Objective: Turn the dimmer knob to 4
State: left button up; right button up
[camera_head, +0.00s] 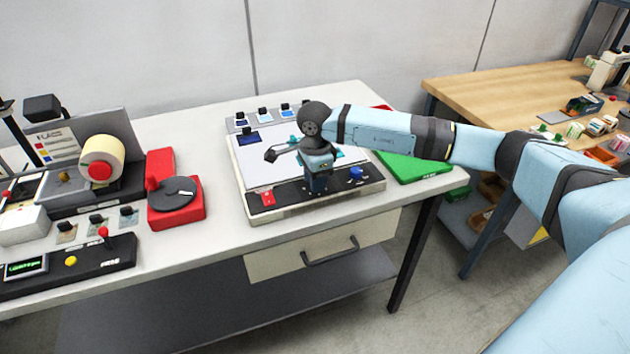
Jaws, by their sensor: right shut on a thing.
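My right gripper (318,190) points down at the dark front panel (336,190) of a white light box (263,169) on the table. It is shut at the panel, between a red rocker switch (267,198) and a blue knob (356,174). What it grips is hidden by the fingers; from its place it seems to be the dimmer knob. The scale marks and the knob's pointer cannot be read. My left gripper is not in view.
A green pad (415,168) lies right of the light box. A red base with a dark disc (175,190) and the label rewinder with its roll (103,157) stand left. Several small blue-topped pieces line the box's back.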

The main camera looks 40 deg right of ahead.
jog(key=m+b, duration=0.1)
jog(key=m, duration=0.4)
jog(key=shift+m, duration=1.2)
jog(key=o, duration=0.9)
jog(key=shift+r, duration=0.1)
notch_tip(320, 180, up, 14)
jog(key=shift+f, duration=0.15)
